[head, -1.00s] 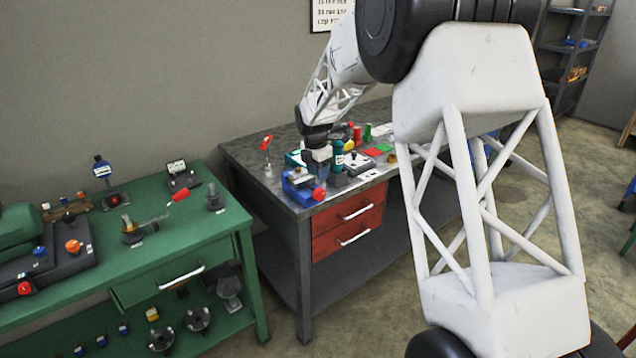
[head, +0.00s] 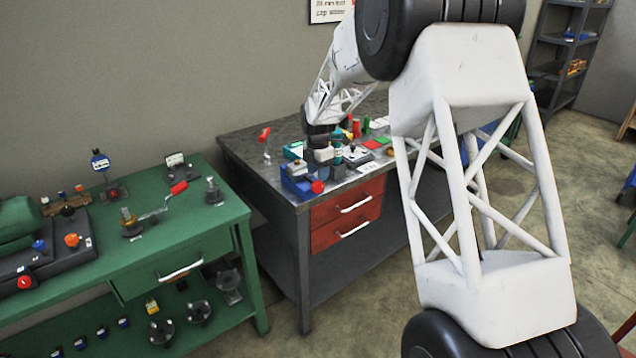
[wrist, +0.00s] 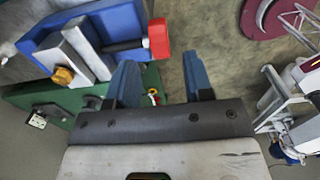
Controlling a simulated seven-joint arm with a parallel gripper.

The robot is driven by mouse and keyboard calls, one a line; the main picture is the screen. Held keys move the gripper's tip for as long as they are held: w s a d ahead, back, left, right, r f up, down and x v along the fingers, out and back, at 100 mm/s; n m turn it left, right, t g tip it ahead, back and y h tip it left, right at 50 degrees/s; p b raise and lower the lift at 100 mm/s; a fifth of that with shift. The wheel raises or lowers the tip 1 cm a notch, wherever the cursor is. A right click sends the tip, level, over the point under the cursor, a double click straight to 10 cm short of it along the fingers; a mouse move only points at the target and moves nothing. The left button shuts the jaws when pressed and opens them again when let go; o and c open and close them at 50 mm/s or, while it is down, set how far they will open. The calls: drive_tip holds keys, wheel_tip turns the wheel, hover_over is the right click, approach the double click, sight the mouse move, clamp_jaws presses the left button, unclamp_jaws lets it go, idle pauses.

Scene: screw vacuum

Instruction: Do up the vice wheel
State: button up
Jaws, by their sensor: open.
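The blue vice (head: 298,180) sits at the near left corner of the grey workbench, with its red wheel (head: 317,187) on the side facing the room. In the wrist view the vice (wrist: 122,22) is at upper left, with grey jaws, and the red wheel (wrist: 158,40) is at its right end. My gripper (wrist: 160,75) is open, its two blue fingers apart with nothing between them. The wheel appears just beyond the fingertips, within the width of the gap. In the head view my gripper (head: 321,156) is close to the vice; whether it touches is unclear.
Several small coloured items crowd the workbench behind the vice, including a red plate (head: 372,144). A red-handled lever (head: 265,137) stands at its left edge. A green bench (head: 190,235) with tools stands to the left. The floor in front is clear.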

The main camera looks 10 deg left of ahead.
sight(318, 187)
drive_tip(key=shift+f, duration=2.2)
clamp_jaws()
